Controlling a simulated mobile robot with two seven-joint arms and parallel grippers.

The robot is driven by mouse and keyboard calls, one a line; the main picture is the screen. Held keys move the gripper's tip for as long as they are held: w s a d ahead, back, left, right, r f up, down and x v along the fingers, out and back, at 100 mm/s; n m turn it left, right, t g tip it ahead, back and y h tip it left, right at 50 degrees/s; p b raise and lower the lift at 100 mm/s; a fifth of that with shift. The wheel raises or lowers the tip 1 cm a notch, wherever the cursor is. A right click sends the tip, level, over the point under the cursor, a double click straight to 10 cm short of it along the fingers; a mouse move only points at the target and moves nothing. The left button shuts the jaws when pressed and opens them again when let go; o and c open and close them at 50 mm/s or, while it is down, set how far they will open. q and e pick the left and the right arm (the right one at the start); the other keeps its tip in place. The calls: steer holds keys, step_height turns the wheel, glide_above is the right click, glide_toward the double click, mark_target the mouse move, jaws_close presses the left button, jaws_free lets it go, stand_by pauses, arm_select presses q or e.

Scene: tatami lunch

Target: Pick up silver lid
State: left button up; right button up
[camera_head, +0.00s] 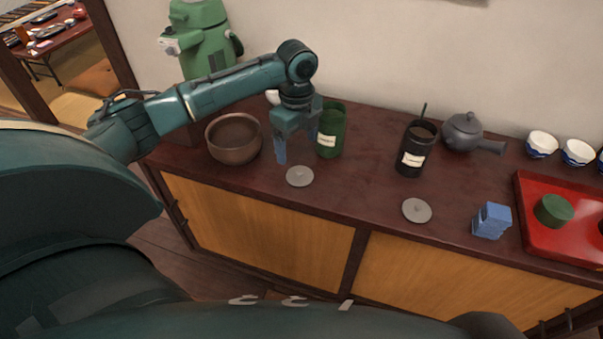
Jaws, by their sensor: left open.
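Two flat, round silver-grey lids with small knobs lie on the dark wooden counter. One lid (300,177) lies near the front edge, left of centre. The other lid (416,210) lies further right. My left gripper (296,147) points down just behind and above the nearer left lid. Its fingers are apart, with nothing seen between them. A green canister (330,132) with a pale label stands close behind and right of the fingers, open at the top. My right gripper is not in view.
A brown bowl (234,139) stands left of the gripper. A black canister (415,150) with a green stick and a grey teapot (463,132) stand right. A blue box (492,220) sits beside a red tray (533,238). The counter between the lids is clear.

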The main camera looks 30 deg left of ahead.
mark_target(298, 172)
arm_select(q)
step_height(298, 172, down, 9)
steer(key=shift+d+r+b, duration=0.1)
steer(key=shift+b, duration=0.3)
steer(key=shift+c, duration=0.3)
steer(key=c, duration=0.6)
